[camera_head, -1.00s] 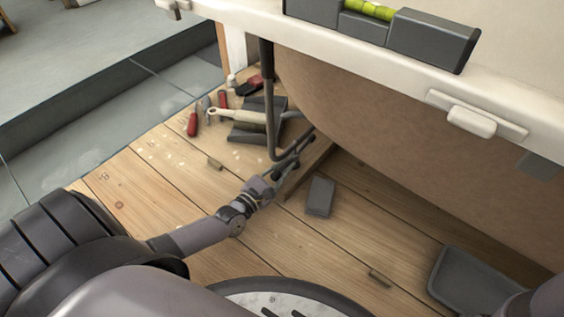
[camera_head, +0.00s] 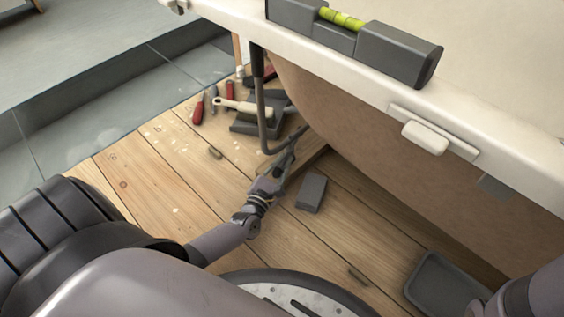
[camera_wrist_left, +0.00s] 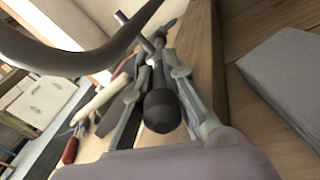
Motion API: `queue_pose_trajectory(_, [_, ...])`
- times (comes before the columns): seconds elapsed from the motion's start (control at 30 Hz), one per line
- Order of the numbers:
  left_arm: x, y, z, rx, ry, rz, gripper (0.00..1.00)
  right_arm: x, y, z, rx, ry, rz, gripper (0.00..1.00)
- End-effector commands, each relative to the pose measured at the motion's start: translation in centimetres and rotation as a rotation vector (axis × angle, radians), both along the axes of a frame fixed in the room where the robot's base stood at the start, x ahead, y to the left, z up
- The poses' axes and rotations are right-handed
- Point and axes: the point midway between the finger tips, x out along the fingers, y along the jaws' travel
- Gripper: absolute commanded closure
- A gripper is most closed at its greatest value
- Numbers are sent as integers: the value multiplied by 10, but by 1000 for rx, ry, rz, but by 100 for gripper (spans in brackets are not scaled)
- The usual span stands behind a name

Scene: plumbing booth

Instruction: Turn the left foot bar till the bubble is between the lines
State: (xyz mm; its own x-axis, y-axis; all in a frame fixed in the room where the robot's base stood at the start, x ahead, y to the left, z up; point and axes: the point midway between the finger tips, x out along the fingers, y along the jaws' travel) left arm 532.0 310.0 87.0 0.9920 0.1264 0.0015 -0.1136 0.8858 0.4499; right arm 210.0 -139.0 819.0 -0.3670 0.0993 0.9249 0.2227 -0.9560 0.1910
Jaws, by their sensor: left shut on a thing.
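A dark grey spirit level (camera_head: 398,55) lies on the white rim of the tub at the top of the head view. Its yellow-green vial (camera_head: 342,19) shows, but the bubble and lines are too small to read. My left gripper (camera_head: 285,162) is low beside the tub's underside, by a dark bent pipe. In the left wrist view its two fingers (camera_wrist_left: 158,68) are closed on either side of the foot bar (camera_wrist_left: 161,103), a dark rod with a rounded black end pointing at the camera. My right gripper is out of view; only part of that arm shows at lower right.
The dark bent pipe (camera_head: 261,105) runs down close to my left gripper. Red-handled tools (camera_head: 229,89) and a pale-handled tool (camera_head: 243,107) lie behind it. A grey block (camera_head: 311,192) and a grey tray (camera_head: 440,284) lie on the wooden floor (camera_head: 145,200).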

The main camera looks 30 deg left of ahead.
Motion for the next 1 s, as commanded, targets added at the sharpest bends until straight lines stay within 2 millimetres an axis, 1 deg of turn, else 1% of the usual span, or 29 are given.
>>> queue_pose_trajectory(0.03, [0,-5,-2,-4,8,-5,100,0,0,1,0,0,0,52])
queue_pose_trajectory(0.3, [0,-6,-3,-4,9,-7,100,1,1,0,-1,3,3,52])
queue_pose_trajectory(0.33, [0,-6,-3,-4,9,-7,87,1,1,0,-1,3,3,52])
queue_pose_trajectory(0.63, [0,-3,-2,-2,5,-2,67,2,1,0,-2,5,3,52])
queue_pose_trajectory(0.9, [0,-2,-1,-1,3,0,67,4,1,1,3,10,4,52])
queue_pose_trajectory(1.0, [-5,-2,-2,-2,4,0,67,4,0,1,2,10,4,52])
